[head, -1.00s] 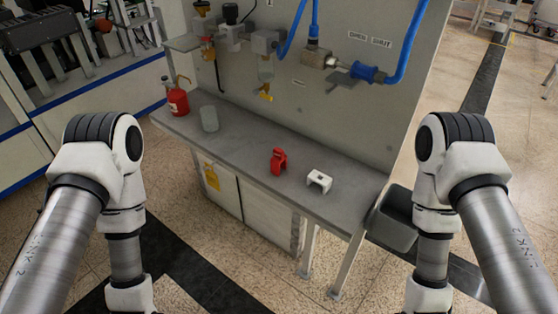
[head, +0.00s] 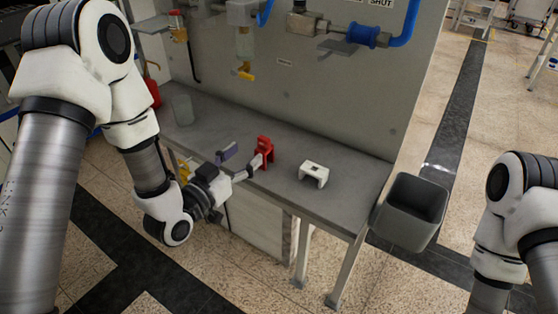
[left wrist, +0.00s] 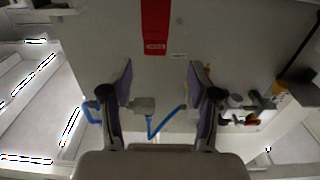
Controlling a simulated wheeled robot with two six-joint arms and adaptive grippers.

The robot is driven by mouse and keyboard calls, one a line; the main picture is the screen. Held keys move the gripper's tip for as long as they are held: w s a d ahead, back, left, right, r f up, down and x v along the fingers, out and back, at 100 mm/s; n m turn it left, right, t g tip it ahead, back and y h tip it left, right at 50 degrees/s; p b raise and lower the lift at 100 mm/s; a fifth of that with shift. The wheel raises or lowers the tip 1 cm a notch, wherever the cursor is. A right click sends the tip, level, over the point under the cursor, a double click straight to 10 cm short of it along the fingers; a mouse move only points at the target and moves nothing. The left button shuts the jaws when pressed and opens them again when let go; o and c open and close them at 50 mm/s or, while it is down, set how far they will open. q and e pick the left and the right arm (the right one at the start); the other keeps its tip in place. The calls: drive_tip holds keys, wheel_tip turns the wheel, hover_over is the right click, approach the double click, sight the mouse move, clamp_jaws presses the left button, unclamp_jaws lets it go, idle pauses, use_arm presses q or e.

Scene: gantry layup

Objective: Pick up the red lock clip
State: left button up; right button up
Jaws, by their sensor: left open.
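The red lock clip (head: 265,151) stands on the grey bench near its front edge. My left gripper (head: 244,158) is at the front edge of the bench, just left of the clip, with its fingers spread and nothing between them. One fingertip overlaps the lower part of the clip in the head view; I cannot tell whether they touch. In the left wrist view, the red clip (left wrist: 155,26) shows at the top centre, beyond the open left fingers (left wrist: 163,78). My right gripper is outside the frames.
A white bracket-like block (head: 313,174) lies right of the clip on the bench (head: 345,195). A grey cup (head: 183,109) stands at the left. An upright panel (head: 345,100) with blue hose fittings rises behind. A grey bin (head: 411,211) hangs at the right end.

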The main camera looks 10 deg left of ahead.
sight(262, 143)
use_arm(q)
drive_tip(key=x, duration=0.2)
drive_tip(key=p+x, duration=0.1)
drive_tip(key=x, duration=0.2)
drive_tip(key=p+x, duration=0.1)
drive_tip(key=x, duration=0.1)
drive_tip(key=shift+w+d+f, duration=0.1)
drive_tip(key=shift+d, duration=0.3)
clamp_jaws()
